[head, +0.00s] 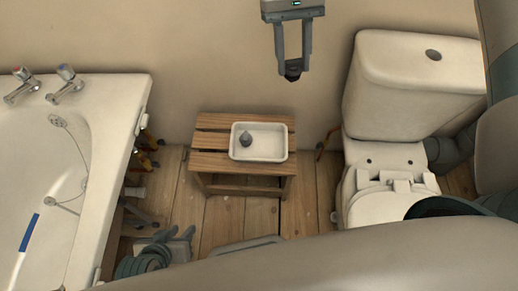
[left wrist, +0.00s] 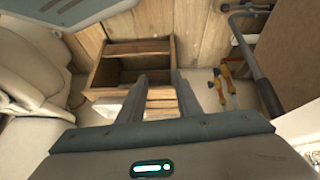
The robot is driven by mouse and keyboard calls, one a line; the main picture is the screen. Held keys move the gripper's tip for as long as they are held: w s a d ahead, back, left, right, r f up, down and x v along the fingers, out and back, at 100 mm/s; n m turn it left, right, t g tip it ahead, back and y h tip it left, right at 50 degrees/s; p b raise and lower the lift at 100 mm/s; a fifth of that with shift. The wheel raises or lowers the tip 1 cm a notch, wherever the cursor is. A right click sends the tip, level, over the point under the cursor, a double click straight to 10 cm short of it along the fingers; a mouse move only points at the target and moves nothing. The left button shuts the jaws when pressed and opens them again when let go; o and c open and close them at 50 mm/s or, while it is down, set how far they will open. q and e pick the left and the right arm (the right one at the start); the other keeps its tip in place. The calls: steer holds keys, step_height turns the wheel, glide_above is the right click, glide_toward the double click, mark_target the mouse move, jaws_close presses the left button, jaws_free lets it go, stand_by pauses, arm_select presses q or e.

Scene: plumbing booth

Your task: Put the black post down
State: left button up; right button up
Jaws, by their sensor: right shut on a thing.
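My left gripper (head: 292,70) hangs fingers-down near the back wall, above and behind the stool. Its tips look dark in the head view. In the left wrist view its two fingers (left wrist: 154,76) stand apart, with nothing clearly seen between them. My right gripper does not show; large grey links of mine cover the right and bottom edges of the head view. I cannot make out a black post for certain. A small dark-grey piece (head: 246,139) stands in the left part of a white tray (head: 270,156).
The tray sits on a slatted wooden stool (head: 212,140), which also shows in the left wrist view (left wrist: 140,47). A bath (head: 110,90) is on the left and a toilet (head: 400,100) on the right. Yellow-and-red tools (left wrist: 225,88) are beside the stool. Bare floorboards (head: 222,215) lie in front.

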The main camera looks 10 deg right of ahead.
arm_select(q)
steer(key=shift+r, duration=0.15)
arm_select(e)
steer(key=shift+f, duration=0.1)
arm_select(q)
steer(key=shift+o, duration=0.4)
steer(key=o, duration=0.5)
steer(key=shift+o, duration=0.3)
arm_select(e)
steer(key=shift+a+f, duration=0.1)
steer(key=s+a+f+m+t+y+p, duration=0.1)
steer(key=s+a+f+m+y+p, duration=0.1)
steer(key=a+f+m, duration=0.35)
steer(key=s+a+f+m+y+p, duration=0.1)
steer(key=a+f+m, duration=0.15)
steer(key=f, duration=0.65)
arm_select(q)
steer(key=s+a+f+g+y+p, duration=0.1)
steer(key=s+a+f+g+p, duration=0.1)
steer(key=a+f, duration=0.3)
steer(key=shift+s+f+g+y+p, duration=0.3)
steer(key=shift+f+g+y+p, duration=0.1)
steer(key=shift+f+g+p, duration=0.2)
arm_select(e)
steer(key=s+d+f+m+t+y, duration=0.1)
steer(key=s+d+f+m+t, duration=0.3)
steer(key=d+f+m, duration=0.7)
steer(key=shift+s+d+m+t, duration=0.3)
steer(key=shift+s+m+t, duration=0.15)
steer(key=shift+m, duration=0.65)
